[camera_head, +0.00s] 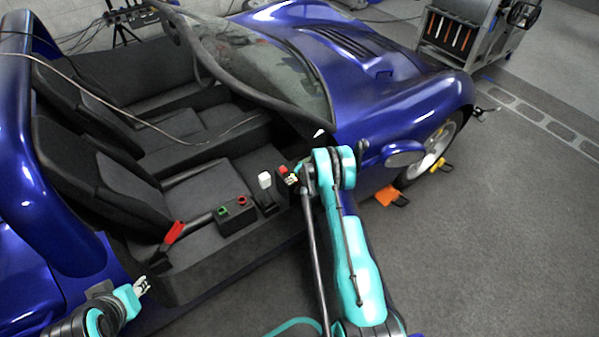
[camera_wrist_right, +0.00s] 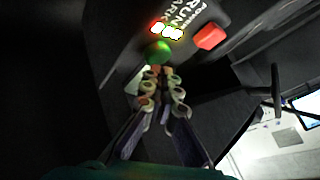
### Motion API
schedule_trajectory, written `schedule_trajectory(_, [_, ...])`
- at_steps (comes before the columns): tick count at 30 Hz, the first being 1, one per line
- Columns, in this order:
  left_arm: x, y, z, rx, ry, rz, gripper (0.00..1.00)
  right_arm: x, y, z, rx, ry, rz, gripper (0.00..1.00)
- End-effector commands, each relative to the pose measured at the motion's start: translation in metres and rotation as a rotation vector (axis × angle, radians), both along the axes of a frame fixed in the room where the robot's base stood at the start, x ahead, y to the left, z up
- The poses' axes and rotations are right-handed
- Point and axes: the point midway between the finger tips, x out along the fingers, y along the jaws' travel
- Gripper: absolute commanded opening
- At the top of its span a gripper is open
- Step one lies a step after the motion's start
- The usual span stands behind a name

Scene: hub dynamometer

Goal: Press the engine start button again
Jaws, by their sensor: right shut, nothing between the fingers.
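In the right wrist view a dark panel (camera_wrist_right: 125,45) carries a round green button (camera_wrist_right: 158,52), a red button (camera_wrist_right: 209,36), lit indicators (camera_wrist_right: 167,31) and white lettering that includes "RUN". The button that starts the engine is not clearly labelled. My right gripper (camera_wrist_right: 160,74) is shut and empty. Its tips are right at the lower edge of the green button; I cannot tell whether they touch it. In the head view my right gripper (camera_head: 292,178) is at the console, beside a red part (camera_head: 283,170). My left gripper (camera_head: 142,286) is by the door sill, too small to read.
A box (camera_head: 236,216) with green and red buttons, a white-topped lever (camera_head: 264,181) and a red-handled lever (camera_head: 174,232) stand near the seats. The blue car's windshield (camera_head: 270,75) and steering wheel (camera_head: 187,45) lie beyond. Orange chocks (camera_head: 388,195) sit by the wheel.

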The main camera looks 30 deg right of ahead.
Motion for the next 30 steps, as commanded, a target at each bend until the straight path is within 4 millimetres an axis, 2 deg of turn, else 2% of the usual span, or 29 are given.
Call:
schedule_trajectory(8, [0.000,0.000,0.002,0.000,0.000,0.000,0.33,0.000,0.000,0.004,0.000,0.000,0.000,0.00])
schedule_trajectory(24, [0.000,0.000,0.026,0.000,0.000,0.000,0.33,0.000,0.000,0.058,0.000,0.000,0.000,0.00])
schedule_trajectory(30, [0.000,0.000,0.026,0.000,0.000,0.000,0.33,0.000,0.000,0.060,0.000,0.000,0.000,0.00])
